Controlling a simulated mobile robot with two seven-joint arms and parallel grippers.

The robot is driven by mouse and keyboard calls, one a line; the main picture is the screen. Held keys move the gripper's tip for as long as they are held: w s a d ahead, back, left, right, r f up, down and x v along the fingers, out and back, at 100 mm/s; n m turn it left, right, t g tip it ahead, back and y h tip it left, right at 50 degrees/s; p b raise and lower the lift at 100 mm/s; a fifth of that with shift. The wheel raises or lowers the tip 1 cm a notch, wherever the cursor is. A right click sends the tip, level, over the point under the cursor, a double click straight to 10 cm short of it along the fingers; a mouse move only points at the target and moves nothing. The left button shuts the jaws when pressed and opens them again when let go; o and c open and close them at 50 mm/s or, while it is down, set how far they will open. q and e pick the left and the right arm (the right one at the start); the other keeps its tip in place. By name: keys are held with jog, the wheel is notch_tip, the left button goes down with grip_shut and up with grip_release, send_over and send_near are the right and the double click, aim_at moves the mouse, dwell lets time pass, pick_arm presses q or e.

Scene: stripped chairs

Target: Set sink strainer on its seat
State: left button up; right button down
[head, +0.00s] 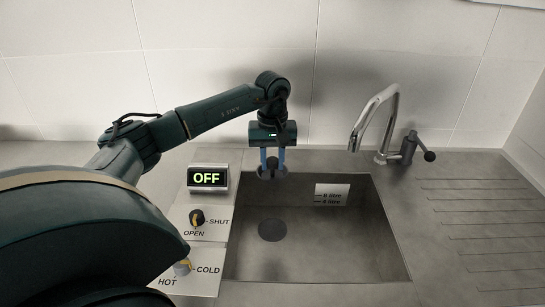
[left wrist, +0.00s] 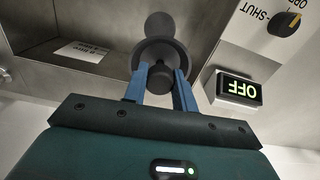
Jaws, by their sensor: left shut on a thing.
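My left gripper (head: 272,166) hangs over the back part of the sink basin (head: 330,262), its blue fingers pointing down. It is shut on the dark round sink strainer (head: 271,174), which it holds in the air by its knob. In the left wrist view the strainer (left wrist: 152,54) shows between the fingertips (left wrist: 160,76). The seat is the dark round drain (head: 272,230) in the basin floor, lower and nearer than the strainer. A dark round shape beyond the strainer in the left wrist view looks like this drain (left wrist: 160,24). My right gripper is not in view.
Left of the basin are an OFF display (head: 208,178), an OPEN/SHUT knob (head: 197,217) and a HOT/COLD knob (head: 182,267). A tap (head: 372,125) and a small lever (head: 409,147) stand behind the basin. A litre label (head: 331,195) is on its back wall. The ribbed drainboard (head: 475,220) is clear.

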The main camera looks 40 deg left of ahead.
aim_at(272, 171)
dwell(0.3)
